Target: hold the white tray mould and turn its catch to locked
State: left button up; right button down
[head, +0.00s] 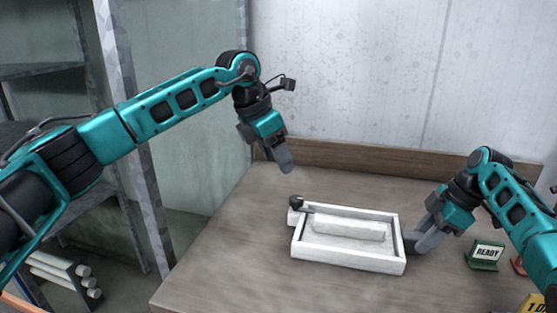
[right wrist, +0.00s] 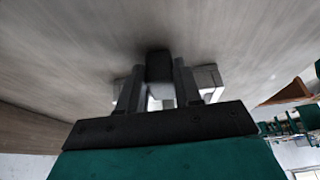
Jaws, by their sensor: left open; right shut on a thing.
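The white tray mould (head: 345,259) lies flat on the table, a raised white block in its middle. Its catch, with a dark round knob (head: 296,202) and a short grey bar, is at the back left corner; I cannot tell its exact setting. My right gripper (head: 416,242) is shut on the mould's right end. In the right wrist view, a dark block (right wrist: 158,67) sits between the fingers (right wrist: 159,85), with white parts of the mould beside them. My left gripper (head: 284,162) is open and empty, above and behind the knob, apart from it.
A green READY sign (head: 486,254) stands right of the right gripper, with a red item (head: 518,265) and a yellow sign (head: 532,303) near it. The wooden table (head: 225,255) is clear left of the mould. Metal shelving (head: 130,120) stands at the left.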

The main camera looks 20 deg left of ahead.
jog(key=shift+s+f, duration=0.15)
jog(key=shift+f, duration=0.2)
jog(key=c, duration=0.9)
grip_release()
jog(key=shift+o, duration=1.1)
jog(key=shift+r, duration=0.2)
